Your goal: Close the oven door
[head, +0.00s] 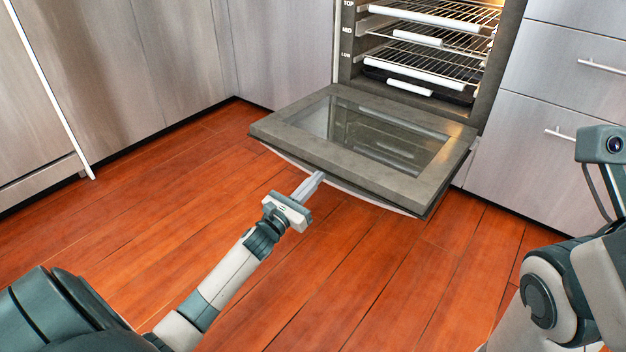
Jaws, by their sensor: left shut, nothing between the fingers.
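The oven door (285,123) hangs wide open, hinged at the bottom and sloping slightly down toward me, with a dark frame around a glass pane (380,138). The oven (420,50) above it shows several wire racks with white front bars. My left gripper (318,177) is shut and empty, its fingertips at the near edge of the door, by its left part. I cannot tell whether the fingertips touch the door or are just under its edge. The door's handle is mostly hidden below the near edge. My right arm shows at the right, but its gripper is out of view.
Steel drawers (545,100) with bar handles stand right of the oven. Steel cabinet fronts (180,60) run along the left and back. The wooden floor (150,200) left of and in front of the door is clear.

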